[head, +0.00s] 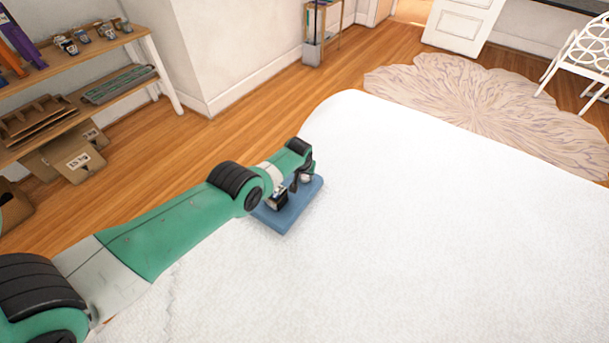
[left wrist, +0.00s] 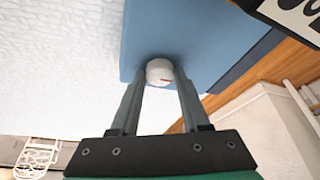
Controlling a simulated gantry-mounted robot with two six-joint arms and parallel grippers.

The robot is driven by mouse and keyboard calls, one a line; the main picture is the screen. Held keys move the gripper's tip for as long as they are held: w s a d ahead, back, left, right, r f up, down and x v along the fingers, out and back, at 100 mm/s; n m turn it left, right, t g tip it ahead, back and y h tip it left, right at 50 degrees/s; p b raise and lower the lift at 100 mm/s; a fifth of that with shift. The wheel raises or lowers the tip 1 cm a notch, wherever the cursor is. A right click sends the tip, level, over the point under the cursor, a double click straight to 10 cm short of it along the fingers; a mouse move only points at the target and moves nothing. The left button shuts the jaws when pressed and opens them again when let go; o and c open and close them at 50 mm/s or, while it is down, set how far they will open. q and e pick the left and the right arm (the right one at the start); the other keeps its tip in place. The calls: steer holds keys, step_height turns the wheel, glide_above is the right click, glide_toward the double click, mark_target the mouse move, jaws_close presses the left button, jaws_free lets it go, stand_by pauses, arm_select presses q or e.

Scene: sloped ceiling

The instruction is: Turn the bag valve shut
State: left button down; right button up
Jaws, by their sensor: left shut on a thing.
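A flat blue block or bag (head: 298,207) lies on the white bed-like surface, and its blue face (left wrist: 185,35) fills the upper middle of the left wrist view. A small round white knob with an orange mark, seemingly the valve (left wrist: 159,70), stands out from the blue face. My left gripper (head: 303,182) reaches over the blue thing. In the left wrist view its two fingers (left wrist: 159,82) are closed on the white knob from both sides. In the head view the arm and gripper hide much of the blue thing. My right gripper is not in view.
The white surface (head: 430,230) is otherwise clear. A wooden shelf (head: 110,48) with boxes stands at the left, a rug (head: 490,105) and white chair (head: 585,50) at the back right.

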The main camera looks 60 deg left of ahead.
arm_select(q)
steer(key=shift+s+m, duration=0.1)
steer(key=shift+m, duration=0.2)
steer(key=shift+m+h+p, duration=0.3)
steer(key=shift+m+p, duration=0.05)
steer(key=shift+m, duration=0.15)
steer(key=m, duration=0.1)
steer(key=m+t+h, duration=0.1)
steer(key=m, duration=0.1)
steer(key=shift+s+a+f, duration=0.1)
steer(key=shift+a+f, duration=0.05)
steer(key=shift+a+f+m+h+b, duration=0.1)
steer(key=shift+m+h+b, duration=0.3)
steer(key=shift+m+b, duration=0.65)
steer(key=shift+m+t+h+b, duration=0.3)
steer(key=shift+m+b, duration=0.2)
steer(key=shift+m, duration=0.65)
